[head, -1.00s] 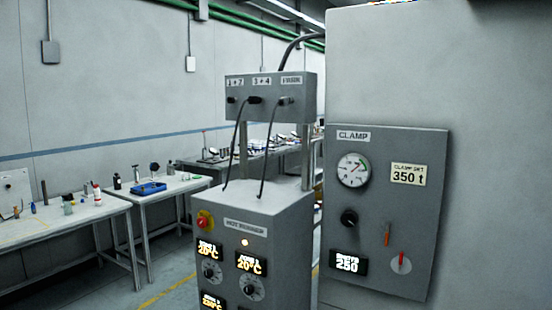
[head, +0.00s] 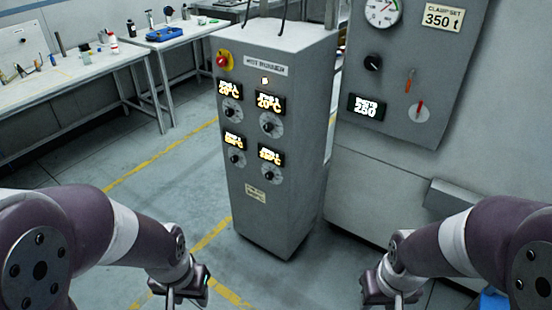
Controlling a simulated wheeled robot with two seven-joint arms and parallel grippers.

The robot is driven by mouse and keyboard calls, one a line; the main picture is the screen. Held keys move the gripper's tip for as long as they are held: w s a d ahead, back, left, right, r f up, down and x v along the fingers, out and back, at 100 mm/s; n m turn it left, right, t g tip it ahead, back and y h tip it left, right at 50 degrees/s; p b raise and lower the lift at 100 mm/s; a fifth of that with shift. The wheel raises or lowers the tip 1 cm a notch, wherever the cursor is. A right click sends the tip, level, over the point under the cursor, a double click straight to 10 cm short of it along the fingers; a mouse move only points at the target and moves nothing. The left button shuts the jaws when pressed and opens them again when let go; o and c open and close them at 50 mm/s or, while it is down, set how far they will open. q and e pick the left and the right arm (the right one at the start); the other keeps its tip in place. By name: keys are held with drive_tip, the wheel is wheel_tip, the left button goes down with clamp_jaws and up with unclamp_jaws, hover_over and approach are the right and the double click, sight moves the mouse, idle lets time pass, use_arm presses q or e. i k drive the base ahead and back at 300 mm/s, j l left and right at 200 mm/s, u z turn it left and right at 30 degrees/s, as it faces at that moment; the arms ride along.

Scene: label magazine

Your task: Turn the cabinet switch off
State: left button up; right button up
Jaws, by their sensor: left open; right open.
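The grey hot runner cabinet (head: 272,210) stands upright at the centre. A red knob on a yellow plate, seemingly the cabinet switch (head: 224,61), is at its upper left front. A small lamp (head: 265,81) beside it glows. Several displays are lit, two reading 20°C, with round dials beneath them. My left gripper (head: 180,296) is at the lower left, below and apart from the cabinet. My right gripper (head: 391,298) is at the lower right, also apart from it. Both are open, seem empty, and their fingertips are partly cut off by the bottom edge.
A clamp panel (head: 440,90) with a gauge, a black knob and red levers is on the large grey machine (head: 385,180) at right. A grey ledge (head: 452,197) juts out below it. Worktables (head: 75,87) with small items stand at left. The floor before the cabinet is clear.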

sight(222, 61)
drive_tip(key=i+j, duration=0.3)
drive_tip(key=j, duration=0.15)
drive_tip(key=i+j, duration=0.65)
drive_tip(key=j, duration=0.25)
